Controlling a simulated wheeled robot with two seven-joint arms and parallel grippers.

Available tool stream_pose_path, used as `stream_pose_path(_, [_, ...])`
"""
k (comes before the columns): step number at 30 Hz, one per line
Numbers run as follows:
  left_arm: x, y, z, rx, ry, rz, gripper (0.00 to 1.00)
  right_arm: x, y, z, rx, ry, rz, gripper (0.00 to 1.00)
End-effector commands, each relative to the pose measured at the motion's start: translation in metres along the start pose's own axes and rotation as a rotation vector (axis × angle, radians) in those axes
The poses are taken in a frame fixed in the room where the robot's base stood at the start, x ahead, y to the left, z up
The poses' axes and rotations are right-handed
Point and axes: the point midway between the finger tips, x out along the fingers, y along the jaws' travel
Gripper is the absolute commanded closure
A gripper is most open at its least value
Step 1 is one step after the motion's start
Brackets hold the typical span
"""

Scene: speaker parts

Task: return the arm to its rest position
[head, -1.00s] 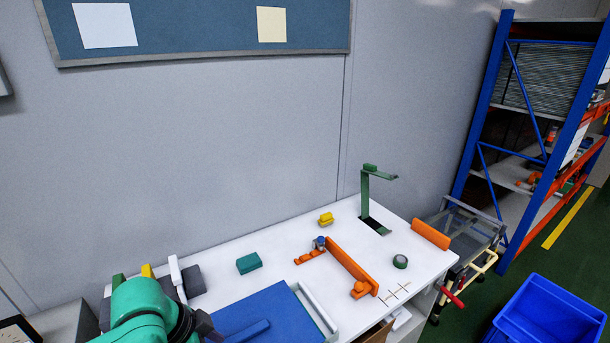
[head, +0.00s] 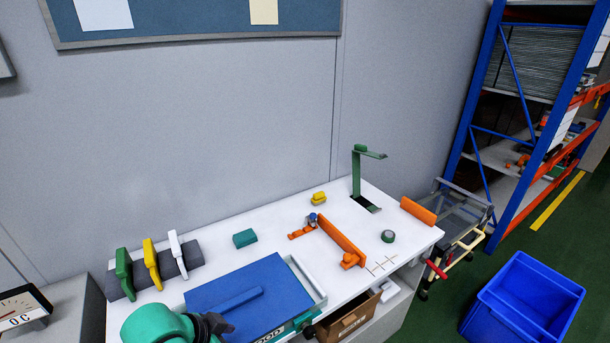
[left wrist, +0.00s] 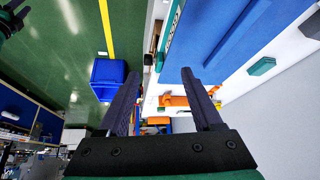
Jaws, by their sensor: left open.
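My left arm, teal, comes in at the bottom left of the head view. Its dark gripper (head: 222,325) is just in front of the blue-lidded box (head: 250,290) at the table's front edge. In the left wrist view the two dark fingers of my left gripper (left wrist: 188,75) stand wide apart with nothing between them. The blue lid (left wrist: 222,40) shows beyond them at the upper right.
A blue bin (head: 525,305) is on the floor at right.

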Motion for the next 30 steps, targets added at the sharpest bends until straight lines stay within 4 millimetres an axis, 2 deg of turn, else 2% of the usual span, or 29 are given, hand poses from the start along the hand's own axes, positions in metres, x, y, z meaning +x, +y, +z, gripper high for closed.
stream_pose_path(5, [0.001,-0.005,0.045,-0.231,-0.057,-0.093,0.33,0.000,0.001,0.004,-0.001,-0.007,0.002,0.50])
stream_pose_path(11, [-0.012,-0.004,0.132,-0.524,-0.234,-0.229,0.33,0.000,0.003,0.004,-0.003,-0.007,0.005,0.50])
stream_pose_path(17, [0.082,-0.008,0.178,-0.516,-0.276,-0.220,0.33,0.019,0.006,0.006,-0.004,-0.007,0.008,0.50])
stream_pose_path(20, [0.131,-0.004,0.209,-0.515,-0.295,-0.210,0.33,0.028,0.006,0.007,-0.004,-0.007,0.009,0.50])
stream_pose_path(22, [0.168,0.002,0.237,-0.513,-0.311,-0.202,0.33,0.036,0.006,0.007,-0.004,-0.007,0.009,0.50])
stream_pose_path(26, [0.237,0.023,0.310,-0.511,-0.351,-0.185,0.33,0.054,0.006,0.008,-0.004,-0.005,0.009,0.50])
stream_pose_path(27, [0.256,0.033,0.337,-0.510,-0.365,-0.179,0.33,0.060,0.006,0.008,-0.004,-0.005,0.009,0.50])
stream_pose_path(29, [0.280,0.050,0.378,-0.507,-0.384,-0.171,0.33,0.068,0.006,0.009,-0.004,-0.005,0.009,0.50])
stream_pose_path(30, [0.291,0.062,0.405,-0.505,-0.397,-0.166,0.33,0.073,0.006,0.009,-0.004,-0.005,0.009,0.50])
